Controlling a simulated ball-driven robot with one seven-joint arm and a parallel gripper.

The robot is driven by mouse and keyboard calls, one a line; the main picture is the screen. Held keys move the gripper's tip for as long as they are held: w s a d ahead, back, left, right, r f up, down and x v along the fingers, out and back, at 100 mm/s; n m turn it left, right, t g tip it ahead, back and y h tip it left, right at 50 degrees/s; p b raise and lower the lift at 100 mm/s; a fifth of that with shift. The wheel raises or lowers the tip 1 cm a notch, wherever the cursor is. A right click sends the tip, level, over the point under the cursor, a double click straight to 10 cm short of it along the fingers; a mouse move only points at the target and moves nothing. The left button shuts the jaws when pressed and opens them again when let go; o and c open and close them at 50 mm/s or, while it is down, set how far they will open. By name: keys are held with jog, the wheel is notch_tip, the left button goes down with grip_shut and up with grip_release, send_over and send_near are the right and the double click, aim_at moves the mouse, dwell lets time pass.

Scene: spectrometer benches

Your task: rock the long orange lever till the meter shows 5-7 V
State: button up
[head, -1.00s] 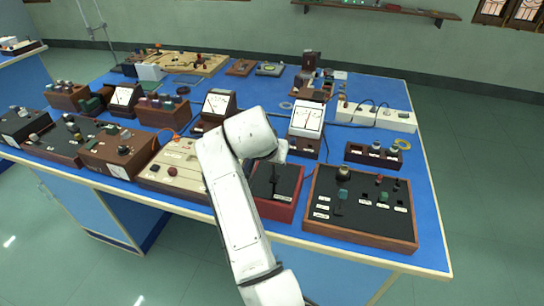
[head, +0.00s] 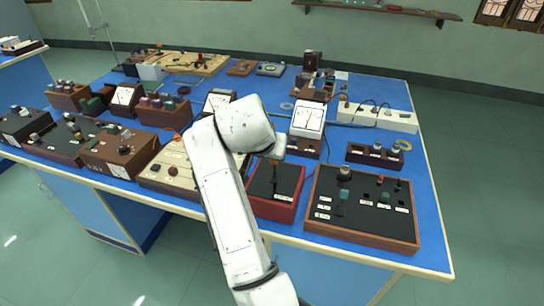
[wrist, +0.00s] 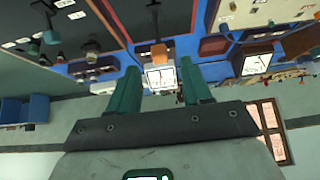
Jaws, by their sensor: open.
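A red-sided box (head: 275,190) with a black top stands at the bench's front edge. In the wrist view, a small orange piece (wrist: 158,50), apparently the lever's end, shows at the top centre against a dark panel. My gripper (wrist: 158,68) has two green fingers spread apart with nothing between them; the orange piece appears just beyond and between the tips. In the head view my arm hides most of the gripper. A white-faced meter (head: 308,117) stands behind the red box and also shows in the wrist view (wrist: 160,77). Its reading is too small to tell.
A wide black panel in a brown frame (head: 362,207) stands right of the red box. A beige board (head: 172,168) and a brown box (head: 119,153) are on the left. A socket strip (head: 377,117) lies behind. Blue bench top (head: 425,190) is bare at the right edge.

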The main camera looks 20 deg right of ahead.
jog(key=v, duration=0.6)
jog(key=shift+s+a+r, duration=0.15)
jog(key=shift+s+r, duration=0.05)
jog(key=shift+r, duration=0.05)
dwell(1.1)
jog(key=s+d+f+n+g, duration=0.1)
jog(key=s+d+f+n, duration=0.1)
jog(key=s+d+f, duration=0.7)
jog(key=s+d+f+n+g, duration=0.15)
jog(key=s+d+f, duration=0.35)
jog(key=f, duration=0.6)
jog(key=s+f+n+y, duration=0.1)
jog(key=s+f, duration=0.2)
jog(key=s, duration=0.5)
jog(key=s+a+f+n+g+y, duration=0.1)
jog(key=s+f, duration=0.2)
jog(key=s, duration=0.4)
jog(key=s+f+n+g+y, duration=0.1)
jog(key=s+f+y, duration=0.1)
jog(key=s, duration=0.6)
jog(key=shift+s+a+f, duration=0.15)
jog(key=shift+s+f, duration=0.25)
jog(key=shift+f, duration=0.05)
